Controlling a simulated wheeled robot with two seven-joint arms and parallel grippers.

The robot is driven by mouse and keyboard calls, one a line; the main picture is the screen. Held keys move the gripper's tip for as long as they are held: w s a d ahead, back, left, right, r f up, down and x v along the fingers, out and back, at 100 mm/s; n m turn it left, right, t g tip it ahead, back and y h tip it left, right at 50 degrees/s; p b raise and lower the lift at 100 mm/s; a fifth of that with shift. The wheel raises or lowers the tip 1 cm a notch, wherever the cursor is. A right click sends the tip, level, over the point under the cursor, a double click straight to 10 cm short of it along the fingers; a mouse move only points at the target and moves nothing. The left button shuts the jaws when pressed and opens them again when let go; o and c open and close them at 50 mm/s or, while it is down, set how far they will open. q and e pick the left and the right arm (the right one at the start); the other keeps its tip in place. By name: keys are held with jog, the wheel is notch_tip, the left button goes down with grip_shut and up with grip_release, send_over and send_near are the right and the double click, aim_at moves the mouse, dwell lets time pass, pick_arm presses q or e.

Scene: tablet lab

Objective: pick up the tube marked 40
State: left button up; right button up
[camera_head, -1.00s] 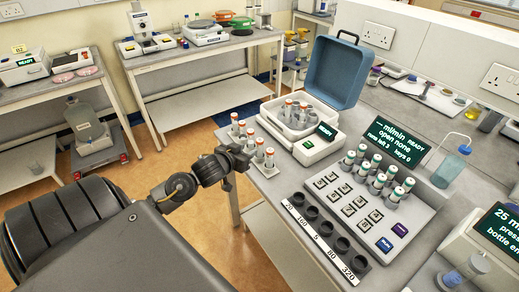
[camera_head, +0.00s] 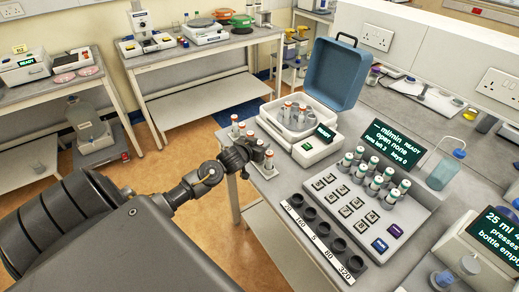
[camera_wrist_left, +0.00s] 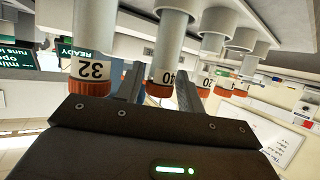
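The tube marked 40 (camera_wrist_left: 166,77) shows in the left wrist view, upside down in the picture, with an orange cap. My left gripper (camera_wrist_left: 158,90) is open, with one finger on each side of that tube near its cap; I cannot tell whether either finger touches it. The tube marked 32 (camera_wrist_left: 92,70) stands beside it, outside the fingers. In the head view my left gripper (camera_head: 243,150) is over the row of orange-capped tubes (camera_head: 269,160) at the bench's left edge and partly hides them. My right gripper is not in view.
A centrifuge (camera_head: 313,150) with an open blue lid (camera_head: 338,72) stands just behind the row. A keypad unit (camera_head: 345,207) with several white-and-green-capped tubes (camera_head: 375,185) is to the right. A strip of dark numbered sockets (camera_head: 324,229) lies in front.

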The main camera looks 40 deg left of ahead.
pick_arm(q)
jog(key=c, duration=0.8)
jog(key=shift+o, duration=0.2)
jog(key=shift+r, duration=0.1)
